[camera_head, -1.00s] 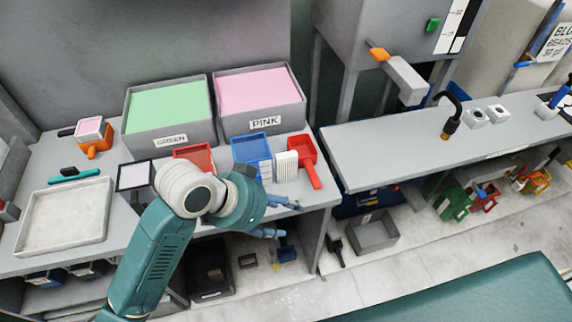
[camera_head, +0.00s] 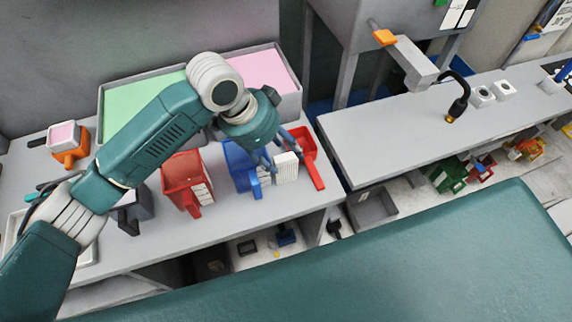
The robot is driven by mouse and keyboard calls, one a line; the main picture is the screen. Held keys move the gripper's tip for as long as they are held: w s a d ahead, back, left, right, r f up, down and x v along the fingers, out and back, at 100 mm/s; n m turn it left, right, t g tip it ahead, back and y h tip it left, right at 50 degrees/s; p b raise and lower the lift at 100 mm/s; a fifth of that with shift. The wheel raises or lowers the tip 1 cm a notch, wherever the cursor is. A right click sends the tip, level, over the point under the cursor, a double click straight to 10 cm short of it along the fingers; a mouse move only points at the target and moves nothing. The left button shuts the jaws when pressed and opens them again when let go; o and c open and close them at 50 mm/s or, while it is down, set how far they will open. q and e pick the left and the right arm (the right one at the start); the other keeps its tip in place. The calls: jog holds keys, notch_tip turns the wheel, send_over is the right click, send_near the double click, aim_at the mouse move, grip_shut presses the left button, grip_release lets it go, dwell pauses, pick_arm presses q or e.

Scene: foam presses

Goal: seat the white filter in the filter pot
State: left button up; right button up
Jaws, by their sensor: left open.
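A small white ribbed block (camera_head: 286,167), which looks like the white filter, stands upright on the bench between a blue container (camera_head: 238,163) and a red scoop (camera_head: 311,160). My left gripper (camera_head: 282,152) is open, its fingers pointing down at the block's top and partly covering it. I cannot tell whether the fingers touch it. The filter pot cannot be told for certain; a red container (camera_head: 184,182) and a dark container (camera_head: 136,212) also stand along the bench. My right gripper is out of view.
Bins of green foam (camera_head: 130,105) and pink foam (camera_head: 262,72) stand behind, partly hidden by my left arm. An orange holder with a pink top (camera_head: 70,155) is at the left. The right bench (camera_head: 390,140) is mostly clear, with a black curved tap (camera_head: 460,95).

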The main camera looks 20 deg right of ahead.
aim_at(284, 160)
pick_arm(q)
jog(key=x, duration=0.1)
jog(key=p+x, duration=0.1)
jog(key=x, duration=0.1)
jog(key=p+x, duration=0.1)
jog(key=x, duration=0.1)
jog(key=shift+w+a+f, duration=0.15)
jog(key=shift+w+a, duration=0.2)
jog(key=shift+s+d+f, duration=0.15)
jog(key=shift+d+f, duration=0.1)
jog(key=shift+f, duration=0.25)
jog(key=shift+w+f, duration=0.1)
jog(key=shift+w, duration=0.1)
jog(key=c, duration=1.2)
grip_shut()
